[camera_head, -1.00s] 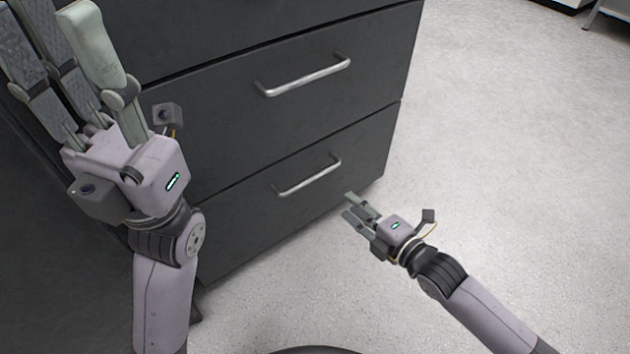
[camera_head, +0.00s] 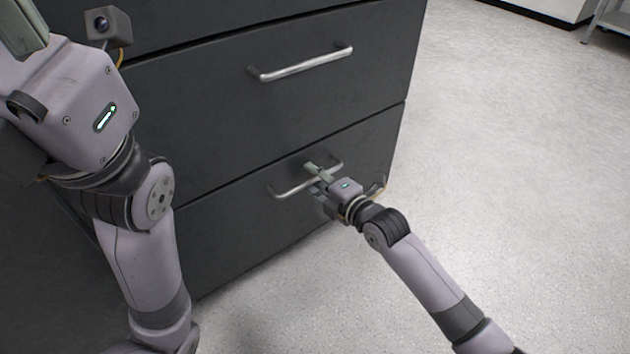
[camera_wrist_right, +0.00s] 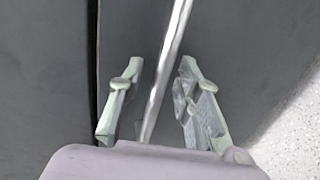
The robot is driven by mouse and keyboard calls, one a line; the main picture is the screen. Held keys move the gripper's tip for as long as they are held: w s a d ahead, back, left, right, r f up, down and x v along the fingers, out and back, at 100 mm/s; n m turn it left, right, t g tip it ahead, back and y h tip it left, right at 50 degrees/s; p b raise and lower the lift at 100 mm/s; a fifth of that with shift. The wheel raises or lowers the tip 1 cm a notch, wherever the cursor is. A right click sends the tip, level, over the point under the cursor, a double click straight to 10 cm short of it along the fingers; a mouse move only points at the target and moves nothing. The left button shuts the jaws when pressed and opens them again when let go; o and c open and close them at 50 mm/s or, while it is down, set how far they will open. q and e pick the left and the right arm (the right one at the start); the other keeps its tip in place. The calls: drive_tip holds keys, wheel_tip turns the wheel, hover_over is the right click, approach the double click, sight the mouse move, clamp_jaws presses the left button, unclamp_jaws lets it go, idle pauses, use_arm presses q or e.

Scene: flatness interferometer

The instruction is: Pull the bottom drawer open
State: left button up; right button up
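The dark grey bottom drawer (camera_head: 225,240) is closed, its front flush with the drawer above. Its silver bar handle (camera_head: 290,190) runs across the upper part of the front. My right gripper (camera_head: 311,174) is at the middle of this handle. In the right wrist view the handle (camera_wrist_right: 165,75) passes between the two open fingers (camera_wrist_right: 160,85), with a gap on each side. My left gripper is up at the left edge of the head view; its fingertips are out of frame, with only part of a finger (camera_head: 22,25) showing.
The middle drawer (camera_head: 200,110) above is closed, with its own silver handle (camera_head: 300,63). Pale speckled floor (camera_head: 500,170) is clear in front and to the right of the cabinet. A shelf or rack (camera_head: 610,20) stands at the far top right.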

drive_tip(key=shift+c, duration=0.5)
clamp_jaws()
idle(0.4)
